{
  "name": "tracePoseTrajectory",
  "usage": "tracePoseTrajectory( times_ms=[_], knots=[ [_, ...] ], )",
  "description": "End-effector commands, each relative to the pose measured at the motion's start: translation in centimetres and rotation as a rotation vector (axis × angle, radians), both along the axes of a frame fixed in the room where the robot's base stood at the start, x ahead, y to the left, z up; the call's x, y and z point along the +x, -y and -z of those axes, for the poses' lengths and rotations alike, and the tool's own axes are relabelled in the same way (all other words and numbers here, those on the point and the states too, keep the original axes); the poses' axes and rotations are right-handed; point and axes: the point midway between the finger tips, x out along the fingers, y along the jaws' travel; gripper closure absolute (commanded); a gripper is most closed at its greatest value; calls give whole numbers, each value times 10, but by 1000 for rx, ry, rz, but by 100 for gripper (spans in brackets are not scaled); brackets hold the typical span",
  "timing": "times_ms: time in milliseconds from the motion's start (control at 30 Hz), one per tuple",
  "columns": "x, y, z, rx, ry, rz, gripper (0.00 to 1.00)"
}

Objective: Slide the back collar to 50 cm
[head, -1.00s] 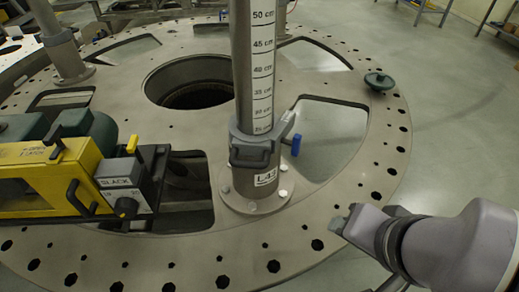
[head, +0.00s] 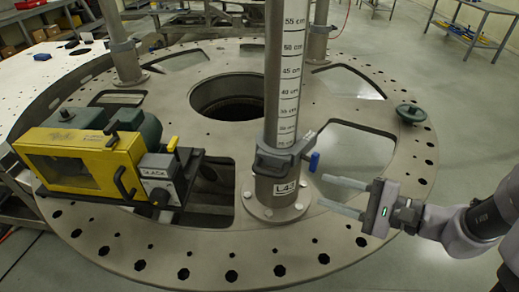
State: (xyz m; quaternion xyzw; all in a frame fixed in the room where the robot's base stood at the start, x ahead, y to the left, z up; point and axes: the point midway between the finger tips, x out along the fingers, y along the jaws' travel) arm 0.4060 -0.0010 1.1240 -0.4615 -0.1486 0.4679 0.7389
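A grey collar (head: 285,157) with a blue lever (head: 314,161) sits low on the front post (head: 271,90), just below the lowest visible scale marks. That post carries a white centimetre scale (head: 290,70) with 50 cm well above the collar, and a label reading L43. A second collar (head: 122,46) is on the back left post (head: 124,65). A third collar (head: 320,30) is on the post behind the front one. Scales on these two posts are not readable. My gripper (head: 321,191) is open and empty, right of the front post, its fingers pointing left, below the blue lever.
The round turret plate (head: 330,240) has bolt holes around its rim and a large central opening (head: 228,97). A yellow machine (head: 80,158) marked SLACK stands on the left. A green knob (head: 410,112) is at the right rim.

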Motion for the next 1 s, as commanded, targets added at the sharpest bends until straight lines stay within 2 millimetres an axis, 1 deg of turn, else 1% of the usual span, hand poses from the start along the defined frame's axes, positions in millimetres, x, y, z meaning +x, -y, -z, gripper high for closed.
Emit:
tracePoseTrajectory(
  times_ms=[67, 300, 400, 533, 700, 833, 1000],
  knots=[
    [6, -13, 5, -1, 0, -7, 61],
    [41, -73, 22, -3, -1, -12, 61],
    [54, -94, 27, -4, -1, -11, 61],
    [68, -117, 33, -4, -2, -10, 61],
    [80, -136, 37, -5, -2, -9, 61],
    [84, -141, 37, -5, -2, -7, 61],
    [85, -142, 37, -5, -2, -7, 61]
  ],
)
